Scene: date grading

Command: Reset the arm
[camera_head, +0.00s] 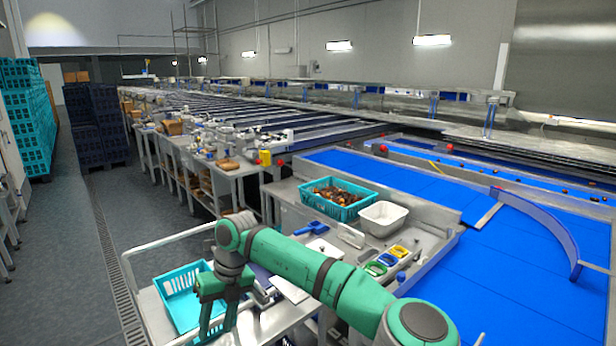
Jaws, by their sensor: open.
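My arm, green and dark grey, reaches in from the bottom right of the head view and bends down at the left. My gripper (218,328) hangs at its end, pointing down, with its fingers apart and nothing seen between them. It is over the near cart, in front of an empty turquoise crate (172,284). The arm hides part of the cart and the bench edge behind it.
A turquoise crate of dates (359,211) and a white tub (384,229) stand on the steel bench. A blue scoop (312,228) and several small coloured dishes lie nearby. Blue conveyor belts (460,280) fill the right. Stacked crates line the far left; the grey floor aisle (75,240) is clear.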

